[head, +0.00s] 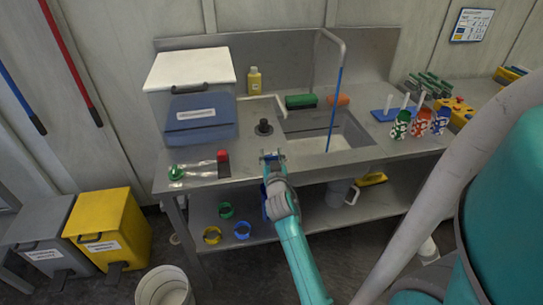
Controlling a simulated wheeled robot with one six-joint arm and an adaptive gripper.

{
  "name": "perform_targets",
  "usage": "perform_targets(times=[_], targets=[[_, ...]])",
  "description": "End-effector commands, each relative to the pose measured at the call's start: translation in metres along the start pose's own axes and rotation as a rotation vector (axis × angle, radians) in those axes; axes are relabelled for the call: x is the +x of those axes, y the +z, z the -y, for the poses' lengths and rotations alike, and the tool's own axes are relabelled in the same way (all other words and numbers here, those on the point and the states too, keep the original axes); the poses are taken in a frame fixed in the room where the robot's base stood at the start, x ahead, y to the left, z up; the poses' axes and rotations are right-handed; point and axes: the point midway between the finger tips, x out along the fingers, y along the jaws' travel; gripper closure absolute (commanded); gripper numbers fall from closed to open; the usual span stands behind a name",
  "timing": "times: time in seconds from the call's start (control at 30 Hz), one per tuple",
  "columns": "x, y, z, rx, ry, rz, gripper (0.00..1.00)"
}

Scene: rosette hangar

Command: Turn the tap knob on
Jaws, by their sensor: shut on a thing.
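My gripper (271,156) is at the front edge of the counter, just left of the sink. It is shut on the tap knob, which is mostly hidden between the fingers. The tap (341,50) is a tall grey pipe that rises behind the sink and bends over at the top. A thin blue stream (333,110) runs from its spout down into the sink basin (326,143). A black round fitting (263,127) stands on the counter behind my gripper, apart from it.
A blue box with a white lid (190,70) stands left of the sink. Green-handled and red items (200,168) lie at the front left. Patterned cups (423,122) stand right. Coloured rings (227,210) lie on the lower shelf. Grey and yellow bins (110,225) stand on the floor.

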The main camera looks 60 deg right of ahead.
Motion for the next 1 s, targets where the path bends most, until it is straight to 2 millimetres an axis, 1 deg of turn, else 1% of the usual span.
perform_targets(times=[0.03,0.4,0.83,0.87,0.9,0.97,1.0], targets=[[0.0000,0.0028,-0.0003,0.001,-0.012,0.006,0.84],[-0.0007,0.0028,0.0003,0.002,-0.089,0.003,0.84],[-0.0010,0.0017,0.0002,0.001,-0.100,-0.001,0.84],[-0.0010,0.0017,0.0001,0.001,-0.100,-0.001,0.47],[-0.0010,0.0016,0.0002,0.001,-0.100,-0.001,0.37],[-0.0009,0.0013,0.0001,0.001,-0.100,-0.002,0.23],[-0.0009,0.0010,0.0000,0.001,-0.100,-0.002,0.23]])
